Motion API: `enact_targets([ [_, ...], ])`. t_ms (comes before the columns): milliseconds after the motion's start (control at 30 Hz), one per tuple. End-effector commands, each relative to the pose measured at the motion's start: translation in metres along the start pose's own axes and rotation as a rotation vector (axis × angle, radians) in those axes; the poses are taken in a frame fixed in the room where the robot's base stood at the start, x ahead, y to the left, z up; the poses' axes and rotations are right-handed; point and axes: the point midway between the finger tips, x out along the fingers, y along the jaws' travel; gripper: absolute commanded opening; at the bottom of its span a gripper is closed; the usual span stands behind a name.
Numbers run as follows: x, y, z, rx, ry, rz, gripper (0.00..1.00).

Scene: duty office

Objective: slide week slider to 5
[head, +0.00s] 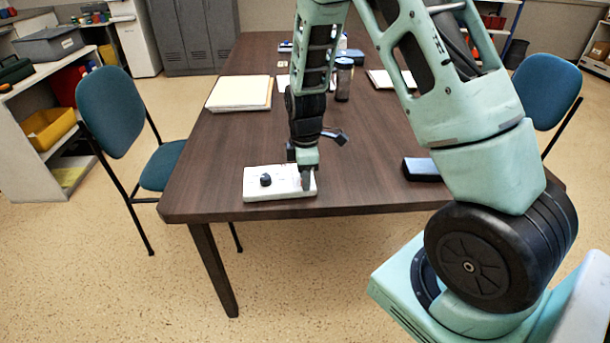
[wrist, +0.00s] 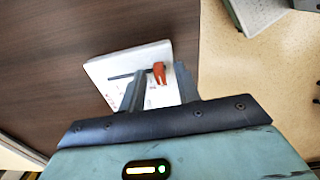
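A white box (head: 258,193) with a round black knob (head: 265,180) sits near the table's front edge. In the wrist view, the white box (wrist: 105,68) shows a dark slot (wrist: 121,76) and an orange slider tab (wrist: 159,73) at the slot's visible right end. My gripper (head: 306,178) points down over the box's right part. In the wrist view, its two fingers (wrist: 160,88) stand apart on either side of the orange tab, with a gap visible to each. The scale marks are too small to read. The tab is hidden in the head view.
The box stands on a dark wooden table (head: 215,150). A black case (head: 421,169) lies to the right, a paper stack (head: 240,93) at the back left, and a dark cup (head: 344,80) behind my arm. Blue chairs (head: 110,110) flank the table. The tabletop left of the box is clear.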

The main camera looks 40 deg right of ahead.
Motion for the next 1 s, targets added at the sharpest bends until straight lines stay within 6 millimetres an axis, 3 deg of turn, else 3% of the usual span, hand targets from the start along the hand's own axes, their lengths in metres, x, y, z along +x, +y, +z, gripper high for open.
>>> enact_targets([
  [100, 0.0, 0.0, 0.0, 0.0, 0.0, 0.0, 0.3],
  [200, 0.0, 0.0, 0.0, 0.0, 0.0, 0.0, 0.02],
  [233, 0.0, 0.0, 0.0, 0.0, 0.0, 0.0, 0.0],
  [433, -0.001, 0.004, 0.0, 0.0, 0.0, 0.001, 0.0],
  [800, -0.001, 0.067, -0.001, -0.001, 0.001, 0.001, 0.0],
  [1000, -0.001, 0.073, 0.0, 0.001, 0.001, 0.002, 0.0],
])
